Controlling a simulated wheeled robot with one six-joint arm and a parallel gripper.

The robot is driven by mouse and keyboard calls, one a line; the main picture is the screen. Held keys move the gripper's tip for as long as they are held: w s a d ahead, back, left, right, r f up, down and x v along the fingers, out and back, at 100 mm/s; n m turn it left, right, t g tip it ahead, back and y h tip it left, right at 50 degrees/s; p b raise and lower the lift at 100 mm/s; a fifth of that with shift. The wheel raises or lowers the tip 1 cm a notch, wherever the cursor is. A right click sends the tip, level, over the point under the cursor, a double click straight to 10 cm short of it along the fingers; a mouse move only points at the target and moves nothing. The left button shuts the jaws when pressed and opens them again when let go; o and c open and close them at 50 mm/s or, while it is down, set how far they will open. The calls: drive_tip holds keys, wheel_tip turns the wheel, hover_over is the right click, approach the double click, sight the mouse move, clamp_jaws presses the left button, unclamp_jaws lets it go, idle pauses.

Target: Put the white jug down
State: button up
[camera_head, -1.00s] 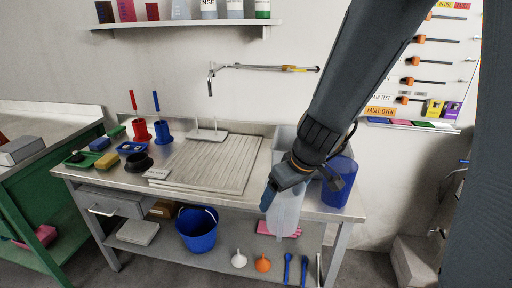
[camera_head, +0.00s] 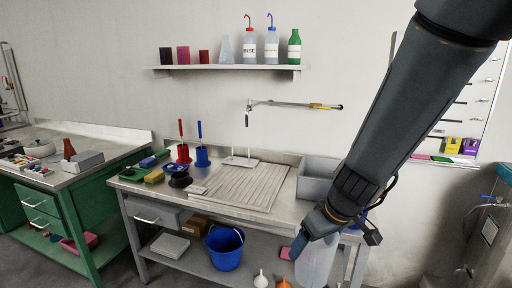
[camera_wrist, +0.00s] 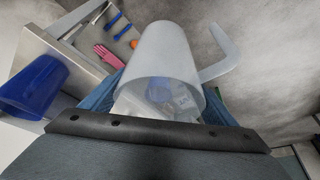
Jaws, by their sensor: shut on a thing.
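The white jug (camera_head: 318,262) is translucent and hangs from my gripper (camera_head: 312,238) in the head view, in front of the sink bench's right end. My gripper is shut on it. In the wrist view the jug (camera_wrist: 168,48) fills the middle, its open mouth towards the camera and its handle to the right. The fingers are mostly hidden there behind the jug and the dark gripper body. The jug appears clear of the steel bench top (camera_head: 225,212). My arm hides part of the bench's right end.
A grey basin (camera_head: 316,180) and a ribbed drainboard (camera_head: 245,186) occupy the bench top. A blue container (camera_wrist: 32,82) stands at its edge. A blue bucket (camera_head: 225,248), funnels and pink gloves (camera_wrist: 104,54) are on the lower shelf. A green bench (camera_head: 60,200) stands left.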

drive_tip(key=shift+d+f, duration=0.2)
drive_tip(key=shift+w+d+f+m, duration=0.2)
drive_tip(key=shift+w+f+m, duration=0.1)
drive_tip(key=shift+w, duration=0.05)
drive_tip(key=shift+w+d+f+m+h, duration=0.25)
drive_tip(key=shift+d+f+m+h, duration=0.05)
drive_tip(key=shift+f+m+h, duration=0.15)
drive_tip(key=w+d+f+m+h, duration=0.1)
drive_tip(key=w+d+f+m, duration=0.25)
drive_tip(key=f, duration=0.25)
wheel_tip(320, 180, down, 11)
drive_tip(key=s, duration=0.2)
